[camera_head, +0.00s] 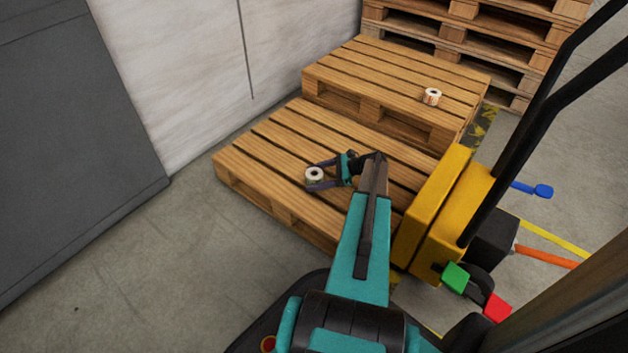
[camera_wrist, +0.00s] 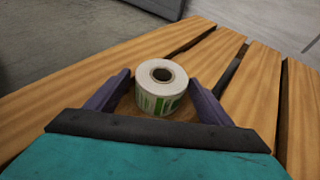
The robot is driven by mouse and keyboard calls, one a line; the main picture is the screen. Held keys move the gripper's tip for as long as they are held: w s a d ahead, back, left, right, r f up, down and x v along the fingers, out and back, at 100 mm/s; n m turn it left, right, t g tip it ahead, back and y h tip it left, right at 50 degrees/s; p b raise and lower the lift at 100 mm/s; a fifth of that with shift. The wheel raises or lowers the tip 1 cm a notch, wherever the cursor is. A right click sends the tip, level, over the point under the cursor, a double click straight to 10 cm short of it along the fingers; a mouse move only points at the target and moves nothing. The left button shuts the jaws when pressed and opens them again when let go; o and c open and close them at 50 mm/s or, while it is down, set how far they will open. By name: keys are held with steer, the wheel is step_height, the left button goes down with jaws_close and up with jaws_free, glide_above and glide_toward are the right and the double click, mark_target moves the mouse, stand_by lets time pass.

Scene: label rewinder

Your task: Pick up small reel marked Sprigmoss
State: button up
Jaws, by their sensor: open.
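A small white reel with green print (camera_head: 314,175) stands on the near wooden pallet (camera_head: 262,140). In the wrist view the reel (camera_wrist: 160,88) stands upright with its dark core hole facing up. Its marking is too small to read. My gripper (camera_head: 318,176) is open, with one finger on each side of the reel. A second small reel with orange-red print (camera_head: 432,97) sits on the farther pallet (camera_head: 360,62).
A yellow pallet jack (camera_head: 437,205) with a black handle stands right of the near pallet. Stacked pallets (camera_head: 470,35) stand at the back. A pale wall panel (camera_head: 190,70) and a dark grey cabinet (camera_head: 75,130) are on the left. Bare floor (camera_head: 170,260) lies at front left.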

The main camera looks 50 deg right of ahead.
mark_target(316, 170)
steer(key=shift+c, duration=0.2)
stand_by(0.3)
steer(key=c, duration=1.2)
steer(key=shift+o, duration=0.2)
steer(key=shift+r, duration=0.2)
steer(key=shift+r+p, duration=1.2)
steer(key=shift+r, duration=0.35)
steer(key=shift+s+d+r, duration=0.15)
steer(key=shift+d+r, duration=0.05)
steer(key=shift+r, duration=0.05)
steer(key=s+d+p, duration=0.2)
steer(key=s+d, duration=0.1)
steer(key=d, duration=0.1)
steer(key=s+d+p, duration=0.1)
steer(key=s+d, duration=0.2)
steer(key=s+d+r+p, duration=0.1)
steer(key=s+d+p, duration=0.1)
steer(key=s+d, duration=0.2)
steer(key=shift+s+d+p, duration=0.1)
steer(key=shift+d+p, duration=0.25)
